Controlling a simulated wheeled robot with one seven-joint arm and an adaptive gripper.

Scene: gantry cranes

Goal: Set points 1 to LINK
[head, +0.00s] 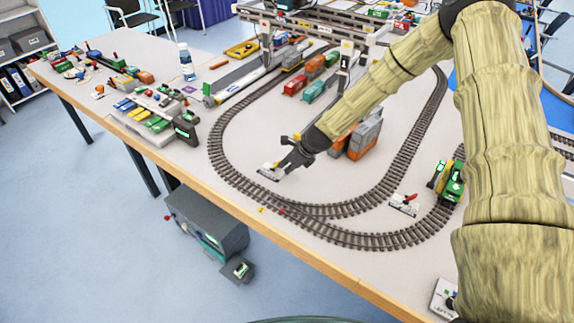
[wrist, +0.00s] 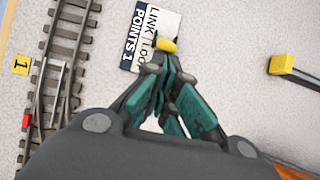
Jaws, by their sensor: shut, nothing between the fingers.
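The points 1 plate (wrist: 140,42) is a dark and white label with "POINTS 1", "LINK" and a partly covered "LOO…" word, turned on its side in the wrist view. A yellow knob (wrist: 167,45) shows at the plate's edge, right by my fingertips. Which word the knob's lever points to I cannot tell. My gripper (wrist: 164,72) is shut and empty, its tips at the knob; contact is unclear. In the head view my gripper (head: 281,167) is low over the table by the same plate (head: 268,173), inside the track curve.
Track (wrist: 62,70) runs left of the plate, with a yellow "1" tag (wrist: 20,64). A yellow-tipped dark bar (wrist: 282,65) is to the right. An orange and grey model (head: 364,136) stands behind my gripper. A second plate with a red lever (head: 404,205) is to the right.

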